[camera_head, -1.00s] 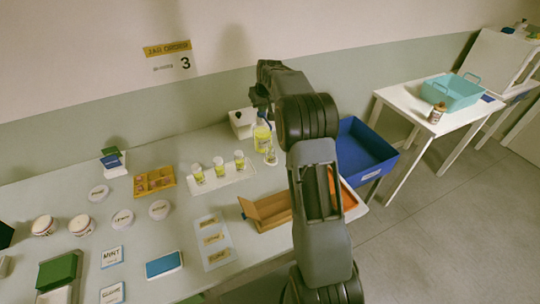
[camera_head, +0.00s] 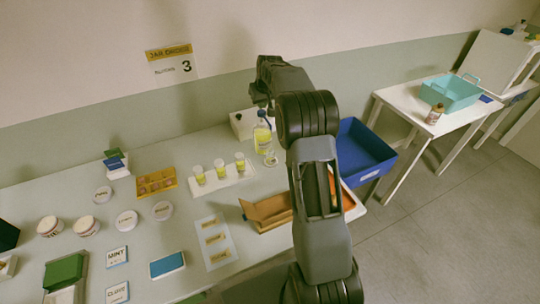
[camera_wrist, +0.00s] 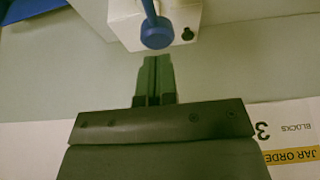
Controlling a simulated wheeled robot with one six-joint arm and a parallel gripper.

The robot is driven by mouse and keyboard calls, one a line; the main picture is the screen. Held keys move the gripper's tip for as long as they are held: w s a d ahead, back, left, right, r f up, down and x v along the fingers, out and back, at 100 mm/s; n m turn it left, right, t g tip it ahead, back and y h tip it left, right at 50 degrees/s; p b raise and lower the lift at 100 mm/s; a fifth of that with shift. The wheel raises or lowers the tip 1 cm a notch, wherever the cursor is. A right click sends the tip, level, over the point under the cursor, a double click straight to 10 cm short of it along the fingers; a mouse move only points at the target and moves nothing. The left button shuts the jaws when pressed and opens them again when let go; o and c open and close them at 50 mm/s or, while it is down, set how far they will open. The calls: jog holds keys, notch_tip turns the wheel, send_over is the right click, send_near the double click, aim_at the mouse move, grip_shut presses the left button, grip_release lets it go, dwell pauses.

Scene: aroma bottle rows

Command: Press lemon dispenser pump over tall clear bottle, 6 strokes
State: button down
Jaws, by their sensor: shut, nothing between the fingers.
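A dispenser bottle with yellow liquid (camera_head: 262,138) stands near the wall, just below the end of my arm. Its top is partly hidden by the arm. In the wrist view a blue pump head (camera_wrist: 157,33) on a blue stem shows at the top. My gripper (camera_wrist: 152,60) is shut and empty, its fingertips close to the pump head with a small gap in the picture; I cannot tell the height between them. A small clear vessel (camera_head: 271,159) stands just in front of the dispenser. Several details of it are too small to tell.
A white box (camera_head: 241,124) stands behind the dispenser. Three small jars with yellow liquid stand on a white tray (camera_head: 215,186) to the left. A brown open box (camera_head: 267,213) lies in front, and a blue bin (camera_head: 365,150) is at right. Lidded jars and cards fill the table's left.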

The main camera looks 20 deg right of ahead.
aim_at(262, 112)
jog(key=shift+f, duration=0.2)
dwell(0.5)
jog(key=shift+f+b, duration=1.15)
jog(key=shift+f, duration=0.35)
jog(key=shift+s, duration=0.1)
jog(key=shift+r, duration=0.25)
jog(key=shift+r+p, duration=1.3)
jog(key=shift+r, duration=0.15)
jog(key=shift+f, duration=0.25)
jog(key=shift+f+b, duration=1.1)
jog(key=shift+f, duration=0.3)
jog(key=shift+r, duration=0.1)
jog(key=shift+r+p, duration=1.2)
jog(key=shift+r, duration=0.35)
